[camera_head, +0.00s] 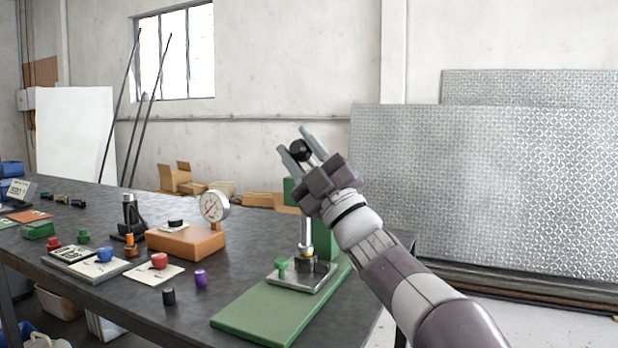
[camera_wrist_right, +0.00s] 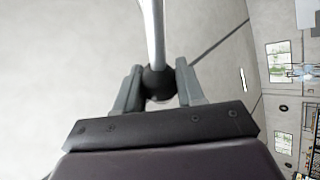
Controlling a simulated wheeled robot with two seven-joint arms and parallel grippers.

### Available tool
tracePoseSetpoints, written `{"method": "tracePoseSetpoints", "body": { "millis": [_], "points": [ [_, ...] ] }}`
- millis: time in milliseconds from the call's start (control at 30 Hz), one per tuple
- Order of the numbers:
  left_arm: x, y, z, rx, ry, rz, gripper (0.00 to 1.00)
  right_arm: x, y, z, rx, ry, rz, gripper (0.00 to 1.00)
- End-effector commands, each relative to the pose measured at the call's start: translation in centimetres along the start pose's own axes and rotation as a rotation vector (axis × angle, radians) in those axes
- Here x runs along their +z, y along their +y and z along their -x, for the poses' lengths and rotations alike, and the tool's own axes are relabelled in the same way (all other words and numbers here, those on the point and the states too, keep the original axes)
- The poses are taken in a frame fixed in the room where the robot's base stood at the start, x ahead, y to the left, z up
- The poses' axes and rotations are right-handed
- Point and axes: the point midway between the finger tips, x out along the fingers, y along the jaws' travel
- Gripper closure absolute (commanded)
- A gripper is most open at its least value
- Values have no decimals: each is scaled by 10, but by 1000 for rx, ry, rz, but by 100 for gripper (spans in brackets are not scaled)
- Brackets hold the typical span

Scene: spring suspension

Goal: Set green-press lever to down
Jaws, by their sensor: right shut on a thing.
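The green press stands at the right end of the table, with a flat green base (camera_head: 262,312) and a green column (camera_head: 325,232) partly hidden by my right arm. My right gripper (camera_head: 299,147) is up above the press, shut on the black ball knob (camera_head: 300,150) of the press lever. In the right wrist view the knob (camera_wrist_right: 159,84) sits between the two fingers, and the light metal lever rod (camera_wrist_right: 152,30) runs away from it. A silver plate (camera_head: 290,284) on the base bears a small green knobbed piece (camera_head: 281,266) and a dark part. My left gripper is not seen.
An orange block (camera_head: 186,243) with a dial gauge (camera_head: 214,206) stands left of the press. Purple (camera_head: 200,278) and black (camera_head: 169,296) pegs and a card with a red knob (camera_head: 159,261) lie nearby. Metal sheets (camera_head: 450,185) lean behind. The air around the gripper is clear.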

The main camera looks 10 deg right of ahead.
Motion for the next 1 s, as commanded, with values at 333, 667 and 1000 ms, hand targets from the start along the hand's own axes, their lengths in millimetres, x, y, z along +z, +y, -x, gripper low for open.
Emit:
{"method": "tracePoseSetpoints", "body": {
  "millis": [333,667,1000],
  "points": [
    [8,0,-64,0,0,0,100,-2,-32,33,1,156,150,100],
    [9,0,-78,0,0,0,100,-3,-40,40,-1,213,208,100],
    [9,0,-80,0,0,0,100,-1,-44,41,-7,218,211,100]
  ]
}}
